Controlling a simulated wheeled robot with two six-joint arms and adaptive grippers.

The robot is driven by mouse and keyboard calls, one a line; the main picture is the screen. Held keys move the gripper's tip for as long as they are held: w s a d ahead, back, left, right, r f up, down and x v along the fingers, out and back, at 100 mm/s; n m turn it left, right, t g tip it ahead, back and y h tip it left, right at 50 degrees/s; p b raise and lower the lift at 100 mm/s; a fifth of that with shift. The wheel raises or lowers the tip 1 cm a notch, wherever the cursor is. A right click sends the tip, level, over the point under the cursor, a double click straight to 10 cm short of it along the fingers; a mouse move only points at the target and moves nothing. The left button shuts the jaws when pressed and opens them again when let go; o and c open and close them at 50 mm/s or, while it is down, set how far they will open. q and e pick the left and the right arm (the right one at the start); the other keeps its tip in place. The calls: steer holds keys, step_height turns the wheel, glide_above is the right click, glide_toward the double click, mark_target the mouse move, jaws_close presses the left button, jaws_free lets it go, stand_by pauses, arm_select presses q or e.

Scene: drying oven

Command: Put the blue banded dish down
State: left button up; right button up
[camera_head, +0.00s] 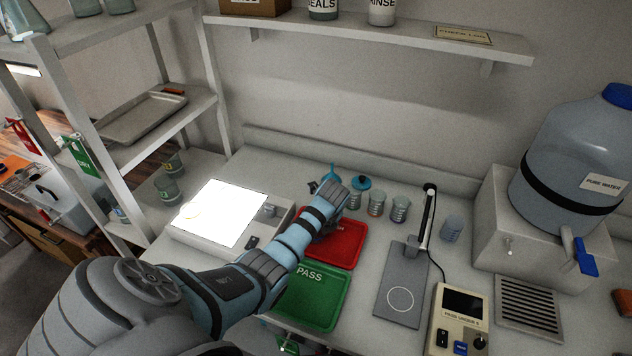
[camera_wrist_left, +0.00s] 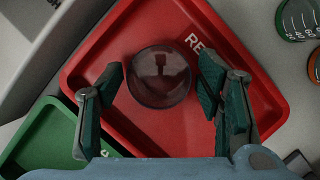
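A round, clear dish (camera_wrist_left: 160,77) lies on the red tray (camera_wrist_left: 135,133) in the left wrist view, near the tray's printed lettering. Its rim looks grey and I cannot make out a blue band. My left gripper (camera_wrist_left: 161,80) is open above the red tray, with one finger on each side of the dish and a gap on both sides. In the head view my left gripper (camera_head: 332,196) is over the back of the red tray (camera_head: 337,250), and my arm hides the dish. My right gripper is in neither view.
A green PASS tray (camera_head: 312,297) lies in front of the red tray. Several beakers (camera_head: 376,203) stand behind, and a grey stand plate (camera_head: 403,285) is on the right.

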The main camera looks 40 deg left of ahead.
arm_select(q)
steer(key=shift+s+r, duration=0.1)
steer(key=shift+r, duration=0.1)
steer(key=shift+d+r, duration=0.15)
steer(key=shift+r, duration=0.25)
steer(key=p+v, duration=0.2)
steer(key=v, duration=0.9)
steer(key=shift+r, duration=0.1)
